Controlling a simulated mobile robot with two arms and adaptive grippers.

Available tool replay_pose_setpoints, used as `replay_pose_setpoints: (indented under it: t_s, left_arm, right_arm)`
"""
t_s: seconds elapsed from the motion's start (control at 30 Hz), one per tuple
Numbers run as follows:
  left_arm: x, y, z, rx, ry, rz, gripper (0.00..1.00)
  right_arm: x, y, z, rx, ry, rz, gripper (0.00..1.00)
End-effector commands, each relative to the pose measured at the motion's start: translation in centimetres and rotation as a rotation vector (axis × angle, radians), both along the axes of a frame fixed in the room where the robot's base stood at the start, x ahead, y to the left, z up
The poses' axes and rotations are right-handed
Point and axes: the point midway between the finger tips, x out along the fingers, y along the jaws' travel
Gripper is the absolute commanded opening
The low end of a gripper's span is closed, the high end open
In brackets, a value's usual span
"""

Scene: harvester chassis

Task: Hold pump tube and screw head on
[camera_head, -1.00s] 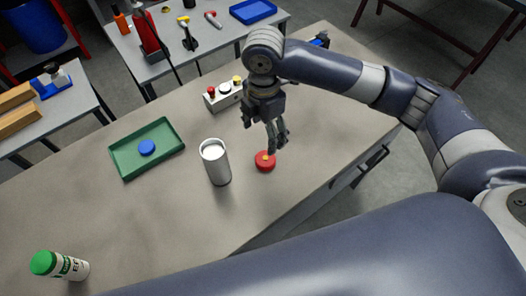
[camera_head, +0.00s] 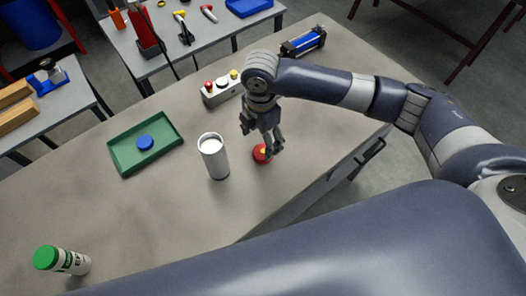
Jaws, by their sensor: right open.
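A white and grey pump tube (camera_head: 214,158) stands upright on the bench. A red round pump head (camera_head: 260,154) with a yellowish middle lies on the bench just right of the tube. My right gripper (camera_head: 272,150) points down over the red head, open, with its fingers partly hiding the head's right side. I cannot tell whether the fingers touch it. My left gripper is not in view.
A green tray (camera_head: 120,161) holding a blue round cap (camera_head: 145,143) lies left of the tube. A control box (camera_head: 221,90) with several buttons stands behind. A green-capped bottle (camera_head: 62,260) stands at the front left. A blue cylinder in a dark holder (camera_head: 303,42) sits at the far end.

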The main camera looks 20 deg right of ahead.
Motion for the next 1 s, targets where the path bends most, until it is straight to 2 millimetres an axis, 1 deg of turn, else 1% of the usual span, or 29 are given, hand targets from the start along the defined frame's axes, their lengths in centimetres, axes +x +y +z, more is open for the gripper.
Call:
replay_pose_setpoints:
  t_s: [0.03,0.13,0.23,0.33,0.47,0.73,0.77,0.8,0.97,1.0]
  left_arm:
    - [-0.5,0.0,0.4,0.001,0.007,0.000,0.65]
    - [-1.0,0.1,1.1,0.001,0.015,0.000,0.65]
    - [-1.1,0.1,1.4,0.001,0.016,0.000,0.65]
    - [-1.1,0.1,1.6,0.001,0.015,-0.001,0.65]
    - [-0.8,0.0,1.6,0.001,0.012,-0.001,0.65]
    - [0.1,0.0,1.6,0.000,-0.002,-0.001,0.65]
    - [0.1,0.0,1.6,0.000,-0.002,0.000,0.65]
    - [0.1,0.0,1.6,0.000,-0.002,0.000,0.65]
    - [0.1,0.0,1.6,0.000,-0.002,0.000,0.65]
    - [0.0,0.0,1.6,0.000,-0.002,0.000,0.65]
  right_arm:
    - [-0.2,-0.1,-0.4,-0.003,0.004,-0.001,0.73]
    - [-0.5,-0.3,-1.8,-0.004,0.007,-0.002,0.73]
    - [-0.7,-0.4,-3.4,-0.003,0.005,-0.002,0.73]
    - [-0.6,-0.4,-4.5,-0.002,0.002,-0.001,0.73]
    - [-0.6,-0.4,-5.0,-0.002,0.002,0.001,0.73]
    - [-0.6,-0.4,-5.0,-0.002,0.002,0.001,0.73]
    - [-0.6,-0.4,-5.0,-0.003,0.001,0.001,0.68]
    - [-0.6,-0.4,-5.0,-0.003,0.001,0.001,0.59]
    - [-0.6,-0.4,-5.0,-0.003,0.001,0.000,0.23]
    - [-0.6,-0.4,-5.0,-0.003,0.001,0.000,0.22]
